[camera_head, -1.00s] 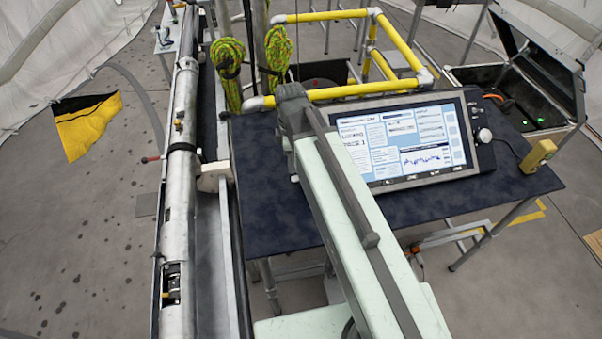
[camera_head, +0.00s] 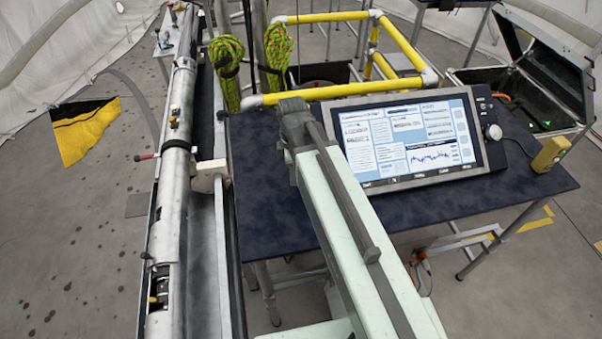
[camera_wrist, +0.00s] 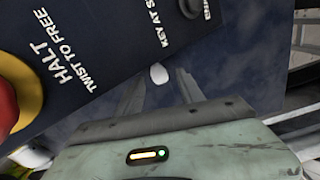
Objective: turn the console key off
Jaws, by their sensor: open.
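In the wrist view a dark blue panel (camera_wrist: 105,45) carries the white words "HALT TWIST TO FREE" and, cut off by the edge, "KEY AT S...". A red button with a yellow ring (camera_wrist: 32,98) is at the left edge. A dark round part (camera_wrist: 190,7), partly cut off at the top beside the key label, may be the key switch; a key cannot be made out. My gripper (camera_wrist: 158,90) is open, its two grey fingers apart, with a small white oval (camera_wrist: 158,74) showing between them. In the head view the gripper itself is hidden.
A screen console (camera_head: 412,140) with a side knob (camera_head: 493,132) stands on a dark table (camera_head: 275,200). A yellow box (camera_head: 550,154) is at its right. Yellow rails (camera_head: 335,91) run behind, and a long metal tube (camera_head: 172,200) lies left of the table.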

